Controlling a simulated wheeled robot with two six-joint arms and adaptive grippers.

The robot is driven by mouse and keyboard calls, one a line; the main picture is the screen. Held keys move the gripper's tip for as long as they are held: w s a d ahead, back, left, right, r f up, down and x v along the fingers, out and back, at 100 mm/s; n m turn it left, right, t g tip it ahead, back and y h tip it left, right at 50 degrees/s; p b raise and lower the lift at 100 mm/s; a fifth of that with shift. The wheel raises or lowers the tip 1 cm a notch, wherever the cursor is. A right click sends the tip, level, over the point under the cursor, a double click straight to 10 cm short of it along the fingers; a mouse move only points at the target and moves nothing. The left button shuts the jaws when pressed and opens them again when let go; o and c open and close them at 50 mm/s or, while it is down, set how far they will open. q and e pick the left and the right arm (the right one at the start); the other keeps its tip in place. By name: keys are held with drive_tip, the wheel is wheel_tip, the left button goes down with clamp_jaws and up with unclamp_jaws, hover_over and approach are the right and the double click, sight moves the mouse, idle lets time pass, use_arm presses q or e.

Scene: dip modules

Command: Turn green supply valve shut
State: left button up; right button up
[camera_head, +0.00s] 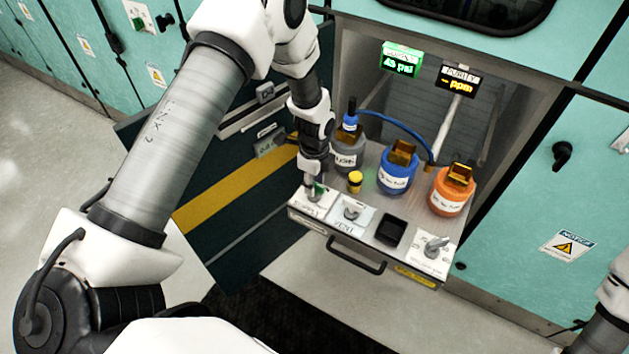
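The green supply valve (319,189) is at the left end of the pulled-out grey shelf (372,219), on a white label plate. Only a small green part of it shows. My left gripper (314,181) points down at the valve and covers most of it. I cannot tell whether its fingers are open, closed or touching the handle. The valve handle's angle is hidden. A green display (402,60) above reads about 45 psi. My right gripper is out of the picture; only part of that arm shows at the right edge.
A grey vent valve (352,212) is close to the right, with another grey valve (436,246) at the shelf's right end. Grey (349,158), blue (397,172) and orange (452,190) bottles stand behind. A dark open door (240,190) is at left.

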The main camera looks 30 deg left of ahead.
use_arm(q)
wheel_tip(320, 180, up, 12)
idle(0.6)
drive_tip(key=s+d+f+n, duration=0.2)
drive_tip(key=s+f+n, duration=0.5)
drive_tip(key=s+f, duration=0.45)
drive_tip(key=s+f+n, duration=0.3)
drive_tip(key=s+n, duration=0.2)
drive_tip(key=s, duration=0.3)
drive_tip(key=s+d+f+n, duration=0.1)
drive_tip(key=s+f+n, duration=0.3)
drive_tip(key=s+n, duration=0.2)
drive_tip(key=shift+s+f+n, duration=0.3)
drive_tip(key=shift+s, duration=0.7)
drive_tip(key=shift+d, duration=0.1)
